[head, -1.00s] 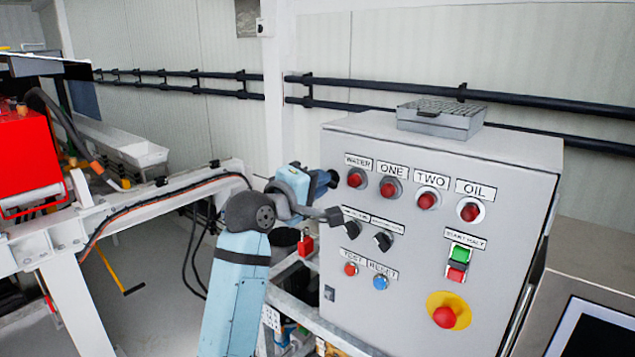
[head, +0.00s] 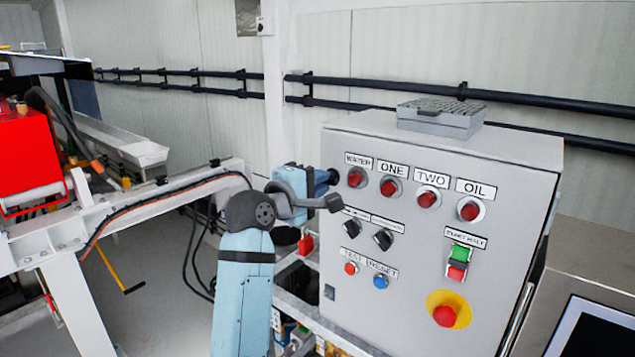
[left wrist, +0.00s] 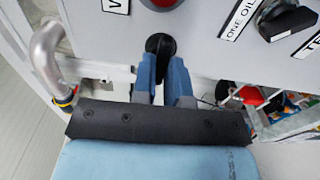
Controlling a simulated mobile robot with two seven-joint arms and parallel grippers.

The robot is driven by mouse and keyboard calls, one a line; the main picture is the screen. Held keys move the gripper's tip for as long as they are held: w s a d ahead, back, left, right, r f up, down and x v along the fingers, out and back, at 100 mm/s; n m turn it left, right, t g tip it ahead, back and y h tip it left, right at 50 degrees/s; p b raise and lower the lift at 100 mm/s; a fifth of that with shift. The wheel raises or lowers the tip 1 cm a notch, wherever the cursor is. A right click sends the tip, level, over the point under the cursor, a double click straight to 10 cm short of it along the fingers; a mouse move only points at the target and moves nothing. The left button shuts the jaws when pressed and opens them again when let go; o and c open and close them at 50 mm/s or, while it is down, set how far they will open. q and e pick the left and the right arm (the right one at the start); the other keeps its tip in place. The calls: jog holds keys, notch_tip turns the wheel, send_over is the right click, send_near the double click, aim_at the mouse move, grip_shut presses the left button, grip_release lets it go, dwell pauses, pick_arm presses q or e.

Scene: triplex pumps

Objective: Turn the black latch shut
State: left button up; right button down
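The black latch (left wrist: 160,44) shows in the left wrist view as a round black knob with a narrow stem on the edge of the grey control cabinet (head: 420,260). My left gripper (left wrist: 163,72) has its two blue fingers on either side of the stem, with only a narrow gap that the stem appears to fill. In the head view my left gripper (head: 322,180) is at the cabinet's left edge, beside the red WATER lamp. The latch is mostly hidden there behind the gripper. My right gripper is in neither view.
A grey box (head: 440,117) sits on top. A white frame (head: 120,215) stands left. A screen (head: 595,325) is at lower right.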

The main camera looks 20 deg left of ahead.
pick_arm(q)
jog(key=o, duration=0.4)
jog(key=shift+o, duration=0.2)
jog(key=shift+s, duration=0.1)
jog(key=b+v, duration=0.3)
jog(key=v, duration=1)
jog(key=shift+s+a, duration=0.15)
jog(key=shift+s, duration=0.15)
